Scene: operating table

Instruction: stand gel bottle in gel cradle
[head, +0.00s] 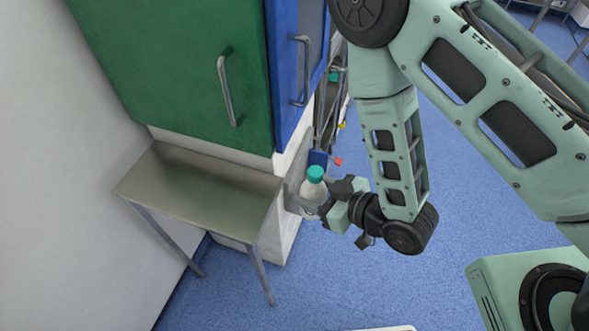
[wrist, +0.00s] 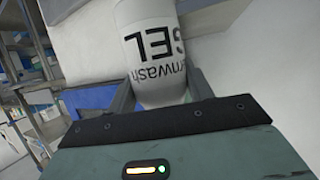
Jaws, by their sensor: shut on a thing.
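The gel bottle (head: 313,188) is white with a teal cap and looks close to upright in the head view. My gripper (head: 316,200) is shut on its body, just right of the steel table. In the wrist view the bottle (wrist: 155,55) sits between the two fingers of my gripper (wrist: 158,88), with black "GEL" lettering showing. Its cap is outside the wrist view. I cannot make out the gel cradle in either view.
The small steel table (head: 195,190) has a bare top. Behind it stand a green cabinet (head: 170,60) and a blue one (head: 290,80), both with metal handles. A cart (head: 335,105) stands beyond the bottle. Blue floor (head: 350,290) is open in front.

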